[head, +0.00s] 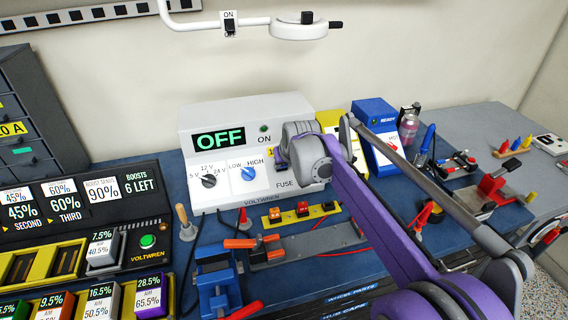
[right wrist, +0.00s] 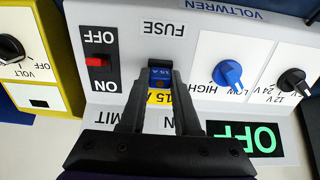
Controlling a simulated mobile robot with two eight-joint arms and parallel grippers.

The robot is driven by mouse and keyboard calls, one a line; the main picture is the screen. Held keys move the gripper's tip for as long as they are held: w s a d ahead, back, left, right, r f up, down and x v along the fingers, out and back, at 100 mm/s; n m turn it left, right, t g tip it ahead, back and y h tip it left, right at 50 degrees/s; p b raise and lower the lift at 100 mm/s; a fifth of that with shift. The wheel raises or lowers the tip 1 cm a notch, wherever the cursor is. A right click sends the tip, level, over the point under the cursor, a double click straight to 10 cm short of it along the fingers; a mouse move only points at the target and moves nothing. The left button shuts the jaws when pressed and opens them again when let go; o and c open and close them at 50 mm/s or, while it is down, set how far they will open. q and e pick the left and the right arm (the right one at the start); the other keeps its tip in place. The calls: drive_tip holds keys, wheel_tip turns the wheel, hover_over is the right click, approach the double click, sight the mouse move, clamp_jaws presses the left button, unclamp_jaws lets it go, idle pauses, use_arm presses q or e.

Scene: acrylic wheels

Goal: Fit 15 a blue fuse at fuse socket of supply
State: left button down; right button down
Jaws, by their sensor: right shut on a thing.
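The white supply (head: 205,130) stands on the blue bench against the wall, and its display reads OFF. My right gripper (right wrist: 160,78) is at the supply's front panel, shut on a blue fuse (right wrist: 160,74) marked 15 A. In the right wrist view, which shows the panel upside down, the fuse is at the dark fuse socket (right wrist: 163,58) beside the FUSE label. I cannot tell how deep it sits. A yellow label (right wrist: 160,97) shows between the fingers. My left gripper is not in view.
The panel has a red switch (right wrist: 98,62), a blue knob (right wrist: 228,74) and a black knob (right wrist: 291,83) near the fingers. A yellow device (right wrist: 40,62) stands close beside the supply.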

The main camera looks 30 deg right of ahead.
drive_tip(key=c, duration=0.5)
unclamp_jaws()
drive_tip(key=shift+c, duration=0.2)
drive_tip(key=p+v, duration=0.1)
drive_tip(key=v, duration=1)
drive_tip(key=shift+a, duration=0.1)
drive_tip(key=s+a+f+n+p, duration=0.1)
drive_tip(key=s+a+f, duration=0.3)
drive_tip(key=s, duration=0.4)
drive_tip(key=s+a+f+n+g+y+p, duration=0.1)
drive_tip(key=s+a+f+p, duration=0.3)
drive_tip(key=s, duration=0.4)
drive_tip(key=s+a+f+p, duration=0.3)
drive_tip(key=s+a+f, duration=0.2)
drive_tip(key=s, duration=0.4)
drive_tip(key=shift+a+f+n+g+y, duration=0.3)
drive_tip(key=shift+a+n+g, duration=0.1)
drive_tip(key=shift+a, duration=0.1)
